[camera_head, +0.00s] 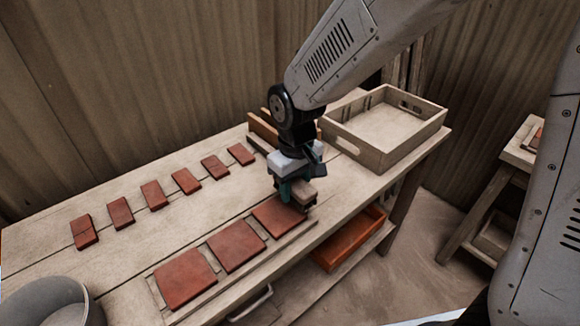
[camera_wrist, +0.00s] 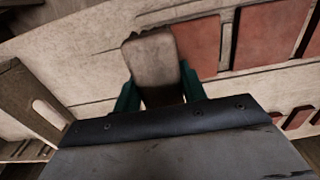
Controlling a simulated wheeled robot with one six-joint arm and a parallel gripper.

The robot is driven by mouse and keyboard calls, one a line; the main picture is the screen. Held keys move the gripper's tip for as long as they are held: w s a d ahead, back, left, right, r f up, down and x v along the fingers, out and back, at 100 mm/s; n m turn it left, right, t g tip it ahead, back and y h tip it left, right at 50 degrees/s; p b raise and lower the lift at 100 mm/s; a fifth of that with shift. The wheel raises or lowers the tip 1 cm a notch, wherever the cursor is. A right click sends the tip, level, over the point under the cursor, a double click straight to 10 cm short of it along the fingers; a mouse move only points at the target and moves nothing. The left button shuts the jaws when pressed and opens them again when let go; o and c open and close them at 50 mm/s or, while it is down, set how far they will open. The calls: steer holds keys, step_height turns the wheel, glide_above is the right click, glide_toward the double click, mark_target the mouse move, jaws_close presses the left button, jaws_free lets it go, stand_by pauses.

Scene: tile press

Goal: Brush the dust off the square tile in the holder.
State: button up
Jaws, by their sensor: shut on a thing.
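My gripper (camera_head: 291,188) is shut on a brush with a pale brown wooden body (camera_head: 304,191). In the wrist view the brush (camera_wrist: 151,66) sits between the teal fingers, its far end ragged. Three large red tiles lie in a row in a wooden holder (camera_head: 211,262) along the table's front: one at the near left (camera_head: 185,279), one in the middle (camera_head: 236,246), one at the far right (camera_head: 278,215). The brush is over or just beyond the far-right tile's far end; I cannot tell if it touches. Dust is too faint to make out.
Several smaller red tiles (camera_head: 152,194) lie in a row at the back. A wooden crate (camera_head: 428,128) stands at the table's right end. A grey bucket (camera_head: 88,308) is at the near left. An orange tray (camera_head: 350,241) is below the tabletop. A stool (camera_head: 518,152) stands right.

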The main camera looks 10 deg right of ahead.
steer(key=shift+r, duration=2.2)
